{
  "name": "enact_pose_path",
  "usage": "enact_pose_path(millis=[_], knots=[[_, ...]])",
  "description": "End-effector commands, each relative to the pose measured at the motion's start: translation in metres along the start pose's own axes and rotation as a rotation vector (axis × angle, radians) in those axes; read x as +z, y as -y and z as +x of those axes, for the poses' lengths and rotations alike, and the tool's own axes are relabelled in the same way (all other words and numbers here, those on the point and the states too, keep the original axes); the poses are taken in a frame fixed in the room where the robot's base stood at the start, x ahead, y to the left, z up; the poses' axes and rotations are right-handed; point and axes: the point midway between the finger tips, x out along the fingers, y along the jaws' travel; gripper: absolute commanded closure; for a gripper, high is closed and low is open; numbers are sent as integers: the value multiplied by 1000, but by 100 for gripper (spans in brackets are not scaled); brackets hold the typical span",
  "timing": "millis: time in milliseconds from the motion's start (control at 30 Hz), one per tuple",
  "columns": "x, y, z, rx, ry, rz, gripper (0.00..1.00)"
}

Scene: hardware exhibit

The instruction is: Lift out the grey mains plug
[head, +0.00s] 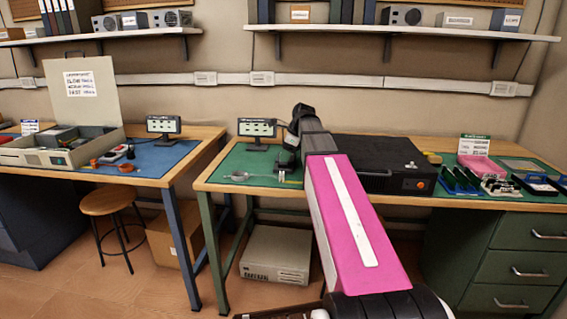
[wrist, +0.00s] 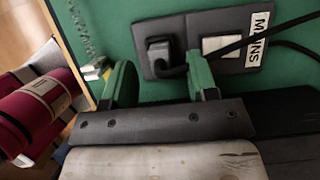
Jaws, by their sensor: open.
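The grey mains plug (wrist: 159,50) sits in the left part of a dark socket plate (wrist: 187,27) on a green surface in the wrist view. A black cable (wrist: 285,27) runs right from the plug area, partly hidden by a finger. My gripper (wrist: 160,68) is open, its two green fingers apart, one on either side of the plug's near side. No contact with the plug is visible. A white switch (wrist: 220,45) and a MAINS label (wrist: 257,40) are right of the plug. In the head view, my pink arm reaches over the right bench, and I cannot make out the plug.
A black case (head: 385,160) stands on the right bench, right of my arm. A small display (head: 257,129) stands at the back left of it. Tools and trays (head: 500,186) fill its right end. A stool (head: 108,203) stands by the left bench.

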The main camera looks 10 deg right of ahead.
Motion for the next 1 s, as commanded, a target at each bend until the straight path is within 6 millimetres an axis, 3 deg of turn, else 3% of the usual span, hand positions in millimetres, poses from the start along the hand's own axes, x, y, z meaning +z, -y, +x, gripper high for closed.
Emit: enact_pose_path(millis=[100, 333, 367, 500, 1000], knots=[[0, 0, 13, 0, 0, 0, 47], [0, 0, 16, -1, 0, -1, 47], [0, 0, 16, -1, 0, -1, 50], [0, 0, 15, 0, 0, -1, 90], [2, 1, 9, -2, 1, -1, 90]])
